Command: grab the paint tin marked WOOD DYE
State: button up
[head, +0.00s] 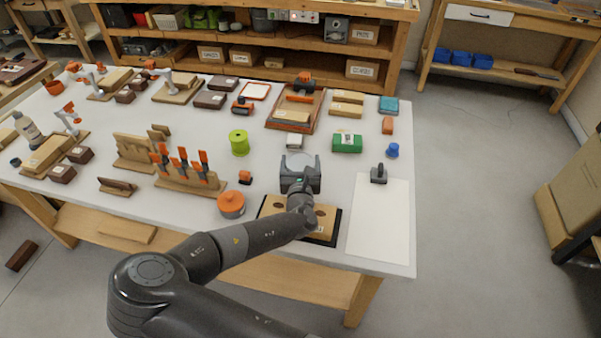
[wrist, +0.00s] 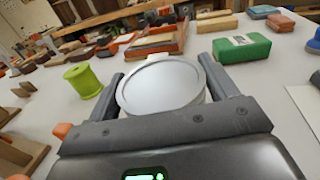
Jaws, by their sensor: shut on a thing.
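A round tin with a pale silver lid (wrist: 160,86) sits between the two fingers of my gripper (wrist: 161,76), which is shut on its sides. In the head view the tin (head: 301,160) shows just beyond my gripper (head: 300,172). The lid faces up and looks roughly level. The tin's side is mostly hidden by the fingers, and I cannot read WOOD DYE on it. I cannot tell whether its base touches the table.
A green box (head: 347,143) and a lime spool (head: 239,143) stand either side beyond the tin. An orange-topped pot (head: 231,204) is at the front left. A wooden board (head: 325,223) lies under my wrist. A white sheet (head: 378,225) lies right.

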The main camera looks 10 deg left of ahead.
jog(key=shift+c, duration=1)
jog(key=shift+r, duration=0.1)
